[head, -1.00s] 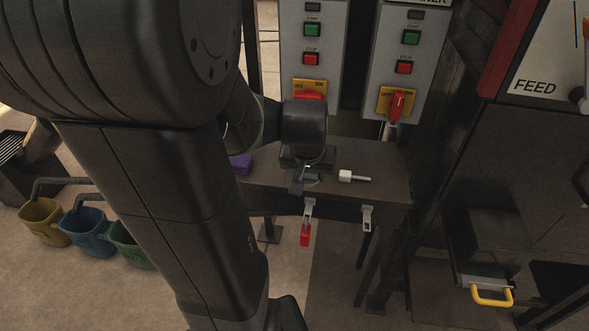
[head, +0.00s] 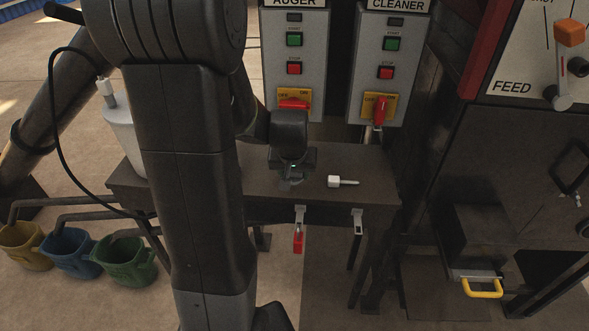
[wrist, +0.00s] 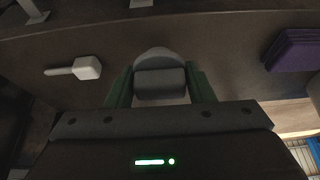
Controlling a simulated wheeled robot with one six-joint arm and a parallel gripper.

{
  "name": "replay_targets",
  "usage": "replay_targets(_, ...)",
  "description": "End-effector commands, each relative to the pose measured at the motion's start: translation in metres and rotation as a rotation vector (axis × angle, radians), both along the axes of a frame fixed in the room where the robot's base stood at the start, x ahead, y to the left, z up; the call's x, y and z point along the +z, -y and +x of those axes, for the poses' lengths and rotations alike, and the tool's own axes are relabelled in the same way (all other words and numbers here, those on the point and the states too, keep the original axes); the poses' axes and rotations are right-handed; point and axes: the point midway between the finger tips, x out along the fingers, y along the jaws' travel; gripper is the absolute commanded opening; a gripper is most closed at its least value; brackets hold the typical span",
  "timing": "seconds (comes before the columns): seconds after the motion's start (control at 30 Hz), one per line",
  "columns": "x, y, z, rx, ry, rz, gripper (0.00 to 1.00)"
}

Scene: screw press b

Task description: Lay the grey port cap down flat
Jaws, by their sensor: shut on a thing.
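The grey port cap (wrist: 160,82) is between the green fingers of my gripper (wrist: 160,88) in the wrist view. It shows a rounded edge above a grey block-like part. My gripper is shut on it. In the head view my gripper (head: 289,184) points down over the dark bench, left of a white-headed tool. The cap is small and mostly hidden by my gripper there. I cannot tell whether it touches the bench top.
The dark bench (head: 375,190) carries the white-headed tool (head: 336,181). A purple block (wrist: 290,50) lies on the other side in the wrist view. A red tag (head: 298,243) hangs at the bench front. Control boxes (head: 294,60) stand behind. Bare bench lies right of the tool.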

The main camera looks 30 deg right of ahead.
Motion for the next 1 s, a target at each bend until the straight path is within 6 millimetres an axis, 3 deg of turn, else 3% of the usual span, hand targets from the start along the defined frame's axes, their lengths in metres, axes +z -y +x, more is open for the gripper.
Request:
replay_targets(0.1, 0.001, 0.013, 0.021, 0.0, 0.0, 0.0, 0.26)
replay_targets(0.27, 0.0, 0.021, 0.034, 0.0, 0.0, 0.0, 0.26)
replay_targets(0.6, -0.035, 0.021, 0.035, 0.0, -0.003, 0.002, 0.26)
replay_targets(0.97, -0.04, 0.021, 0.035, 0.0, 0.001, -0.001, 0.26)
replay_targets(1.0, -0.038, 0.021, 0.035, 0.0, 0.001, -0.001, 0.54)
